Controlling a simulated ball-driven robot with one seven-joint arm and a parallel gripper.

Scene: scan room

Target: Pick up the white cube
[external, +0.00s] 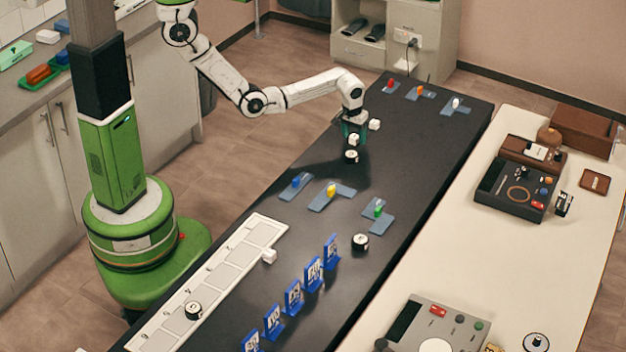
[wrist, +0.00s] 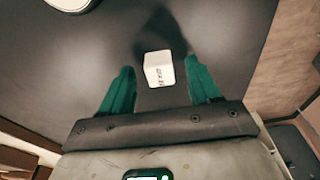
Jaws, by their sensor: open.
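A small white cube (external: 354,139) is at the fingertips of my gripper (external: 351,132), over the near part of the black table's far half. In the wrist view the white cube (wrist: 159,68), with small dark marks on one face, lies between the two teal fingers of my gripper (wrist: 159,72). The fingers are open, with a gap on each side of it.
A round white-and-black piece (external: 351,156) stands close in front of my gripper. Blue-grey plates with coloured pegs (external: 331,190) and blue card stands (external: 313,272) are nearer on the black table (external: 425,150). The white strip (external: 235,250) runs along its left edge.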

